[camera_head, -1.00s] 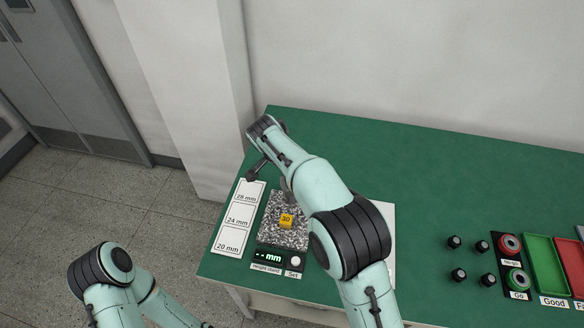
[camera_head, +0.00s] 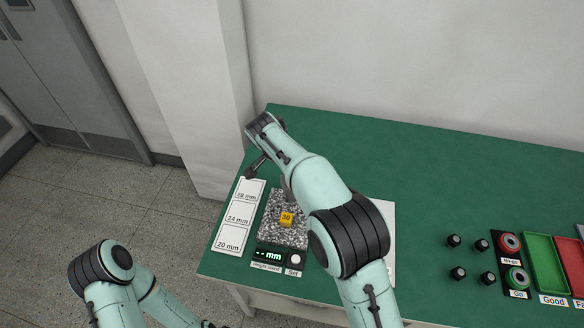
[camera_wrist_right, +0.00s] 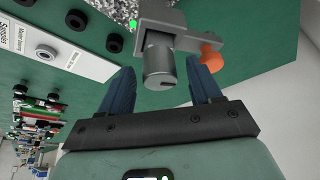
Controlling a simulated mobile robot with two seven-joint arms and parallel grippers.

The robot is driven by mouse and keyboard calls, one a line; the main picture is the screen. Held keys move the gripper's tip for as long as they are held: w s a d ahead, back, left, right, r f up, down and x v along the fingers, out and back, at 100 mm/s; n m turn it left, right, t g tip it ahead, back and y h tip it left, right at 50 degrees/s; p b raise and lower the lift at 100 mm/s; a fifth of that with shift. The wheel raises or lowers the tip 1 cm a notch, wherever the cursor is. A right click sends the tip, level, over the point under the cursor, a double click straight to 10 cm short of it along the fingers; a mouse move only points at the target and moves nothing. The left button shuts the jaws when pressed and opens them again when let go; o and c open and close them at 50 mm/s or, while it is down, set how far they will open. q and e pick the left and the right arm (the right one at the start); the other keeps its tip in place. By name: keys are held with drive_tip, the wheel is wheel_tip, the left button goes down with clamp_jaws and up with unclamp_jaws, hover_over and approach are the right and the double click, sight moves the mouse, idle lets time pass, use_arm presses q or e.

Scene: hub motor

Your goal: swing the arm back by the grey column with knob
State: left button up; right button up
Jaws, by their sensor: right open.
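In the right wrist view a grey column (camera_wrist_right: 160,62) with a round grey end stands between the two dark blue fingers of my right gripper (camera_wrist_right: 162,75). The fingers are apart, with a gap to the column on each side. An orange knob (camera_wrist_right: 211,56) sticks out on the right of the column's bracket. In the head view my right arm hides most of the stand. A yellow block marked 30 (camera_head: 286,218) sits on the speckled base (camera_head: 270,237). The display (camera_head: 269,256) reads "-- mm". My left arm shows at lower left; its gripper is out of frame.
A white card (camera_head: 234,222) marked 28, 24 and 20 mm lies left of the base. A white button (camera_head: 295,258) labelled Set is beside the display. Black cylinders, gauge rings, a green tray (camera_head: 546,262) and a red tray stand at right. The green table's back is clear.

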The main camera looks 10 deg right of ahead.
use_arm(q)
drive_tip(key=shift+w+r+p, duration=0.7)
drive_tip(key=shift+w+r, duration=0.05)
drive_tip(key=shift+r, duration=0.2)
use_arm(e)
drive_tip(key=v, duration=1.3)
